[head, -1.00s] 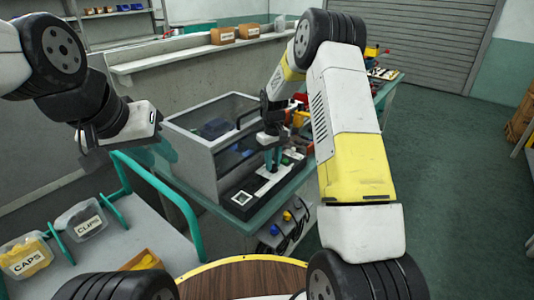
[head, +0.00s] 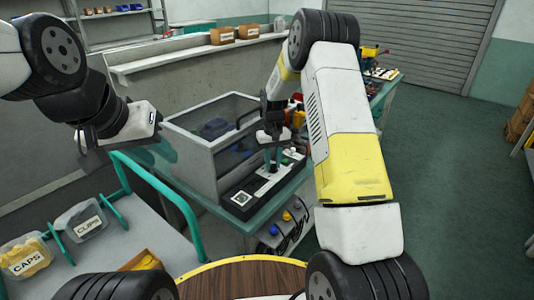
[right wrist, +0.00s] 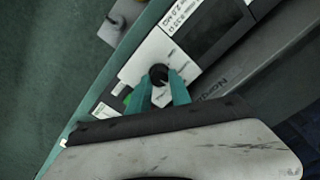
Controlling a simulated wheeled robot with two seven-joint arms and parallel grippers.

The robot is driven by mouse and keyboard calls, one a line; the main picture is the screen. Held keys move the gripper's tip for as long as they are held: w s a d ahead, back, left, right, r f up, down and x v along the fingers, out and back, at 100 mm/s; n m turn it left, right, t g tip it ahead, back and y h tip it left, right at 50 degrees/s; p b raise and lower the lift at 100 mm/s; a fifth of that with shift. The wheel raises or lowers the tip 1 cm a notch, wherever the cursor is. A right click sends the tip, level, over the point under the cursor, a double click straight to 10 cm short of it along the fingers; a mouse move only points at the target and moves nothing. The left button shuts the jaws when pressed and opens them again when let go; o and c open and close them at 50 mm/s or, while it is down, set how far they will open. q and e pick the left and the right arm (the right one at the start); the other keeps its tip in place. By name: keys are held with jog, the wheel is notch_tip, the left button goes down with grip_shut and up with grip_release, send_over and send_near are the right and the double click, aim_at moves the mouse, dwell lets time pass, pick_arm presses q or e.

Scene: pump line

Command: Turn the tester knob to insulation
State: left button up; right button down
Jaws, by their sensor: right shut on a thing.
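The tester (head: 242,197) is a long black panel with a white knob plate, on the teal bench in front of a grey clear-topped box. Its round black knob (right wrist: 158,74) shows in the right wrist view on the white plate (right wrist: 146,53). The plate's small lettering is too blurred to read. My right gripper (right wrist: 162,88) has its two teal fingers shut on the knob, one on each side. In the head view my right gripper (head: 272,162) points down at the panel and hides the knob. My left gripper (head: 90,150) hangs left of the box, away from the tester; its fingertips are unclear.
The grey box (head: 200,150) stands right behind the tester. A cart with a teal rail (head: 165,185) and bins of caps (head: 28,258) and clips (head: 85,222) is at left. Several coloured parts lie further along the bench.

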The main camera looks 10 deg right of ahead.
aim_at(273, 165)
jog(key=c, duration=1.2)
grip_release()
jog(key=shift+r, duration=0.1)
notch_tip(273, 165, up, 8)
jog(key=shift+f, duration=0.25)
